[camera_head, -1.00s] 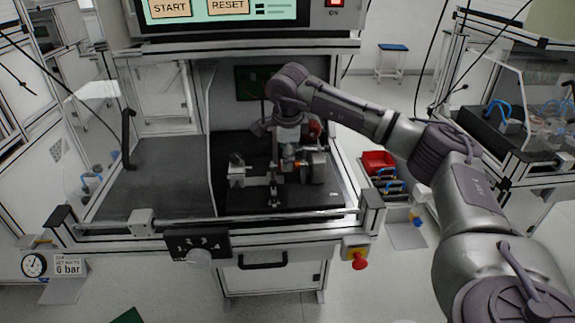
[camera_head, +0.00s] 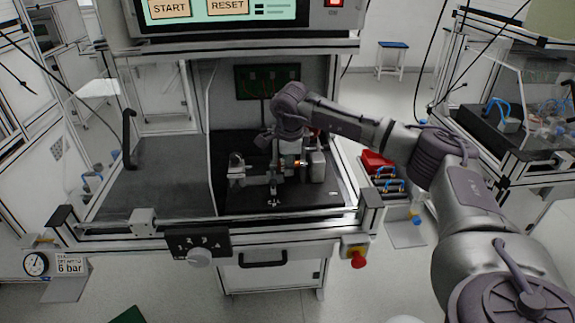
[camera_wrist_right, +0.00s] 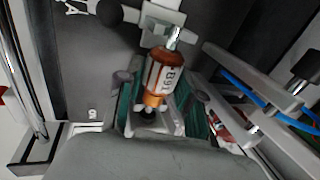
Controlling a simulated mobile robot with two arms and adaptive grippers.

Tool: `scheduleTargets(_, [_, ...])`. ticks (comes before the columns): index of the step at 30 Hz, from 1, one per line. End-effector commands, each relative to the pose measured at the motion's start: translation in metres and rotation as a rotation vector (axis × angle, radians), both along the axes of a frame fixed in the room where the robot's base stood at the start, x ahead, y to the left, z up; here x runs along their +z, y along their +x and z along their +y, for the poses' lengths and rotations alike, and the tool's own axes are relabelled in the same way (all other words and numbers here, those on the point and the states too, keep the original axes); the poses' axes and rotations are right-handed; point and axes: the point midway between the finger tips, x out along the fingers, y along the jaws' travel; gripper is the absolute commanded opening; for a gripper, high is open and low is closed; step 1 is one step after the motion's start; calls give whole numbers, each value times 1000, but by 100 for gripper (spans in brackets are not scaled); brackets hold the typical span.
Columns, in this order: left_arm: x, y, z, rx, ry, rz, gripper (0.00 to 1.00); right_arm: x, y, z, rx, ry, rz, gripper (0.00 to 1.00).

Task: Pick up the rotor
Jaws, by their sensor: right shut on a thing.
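The rotor (camera_wrist_right: 163,78) shows in the right wrist view as a copper and white cylinder marked "B91" with a metal shaft. My right gripper (camera_wrist_right: 161,90) is shut on it, with one finger on each side. The shaft's far end overlaps a pale block (camera_wrist_right: 160,27) in this view; I cannot tell whether they touch. In the head view my right gripper (camera_head: 287,163) is inside the test station, over the metal fixture (camera_head: 250,179), and mostly hides the rotor. My left gripper is not in view.
The station has a dark floor plate (camera_head: 300,200), a front rail and a clear divider on the left. A screen panel (camera_head: 225,10) hangs above. A red bin (camera_head: 376,161) stands outside at right. The left bay (camera_head: 155,190) is empty.

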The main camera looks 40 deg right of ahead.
Motion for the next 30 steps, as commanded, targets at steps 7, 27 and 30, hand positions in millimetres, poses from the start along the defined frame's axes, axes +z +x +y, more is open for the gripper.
scheduleTargets(7, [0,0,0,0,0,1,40,1,0,0,1,1,-2,0])
scheduleTargets(27, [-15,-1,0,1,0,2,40,67,-42,-20,-2,-1,-5,0])
scheduleTargets(30, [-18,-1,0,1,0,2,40,80,-60,-28,-2,0,-6,0])
